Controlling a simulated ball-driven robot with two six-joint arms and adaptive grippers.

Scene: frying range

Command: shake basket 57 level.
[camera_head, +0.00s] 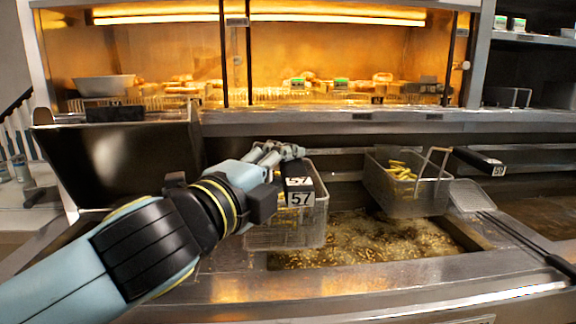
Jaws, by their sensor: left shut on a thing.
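Basket 57 (310,228) is a wire fry basket with a black handle block (300,184) labelled 57. It is at the left end of the fryer vat (365,238), above or beside the bubbling oil; I cannot tell whether its base touches the oil. My left gripper (285,152) comes in from the left and is shut at the handle end, behind the label block. The fingers' contact is partly hidden by the block. The basket's contents are mostly hidden by the gripper and handle. My right gripper is not in view.
A second basket (400,200) with yellow fries hangs over the vat's right side, its black handle (479,160) pointing right. A dark open metal bin (120,160) stands at the left. A lit warming shelf (270,60) with food runs along the back.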

